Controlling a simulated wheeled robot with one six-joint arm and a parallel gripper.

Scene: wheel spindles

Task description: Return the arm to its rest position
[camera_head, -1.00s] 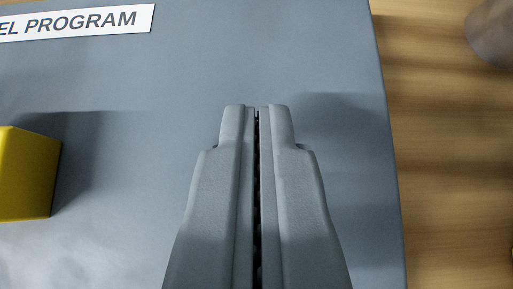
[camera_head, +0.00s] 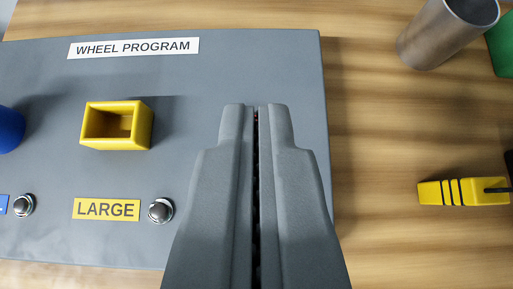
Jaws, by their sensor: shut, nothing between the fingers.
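My gripper (camera_head: 256,108) is in the middle of the view, pointing away from the camera. Its two grey fingers are shut together with nothing between them. It is above the right part of a grey panel (camera_head: 240,70) labelled "WHEEL PROGRAM" (camera_head: 134,48). The fingers hide part of the panel and its lower right edge.
A hollow yellow block (camera_head: 117,125), a "LARGE" label (camera_head: 106,209), silver buttons (camera_head: 160,210) and a blue object (camera_head: 8,130) are on the panel. On the wooden table (camera_head: 375,130) are a metal cylinder (camera_head: 430,40), a yellow black-striped piece (camera_head: 455,192) and a green object (camera_head: 502,45).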

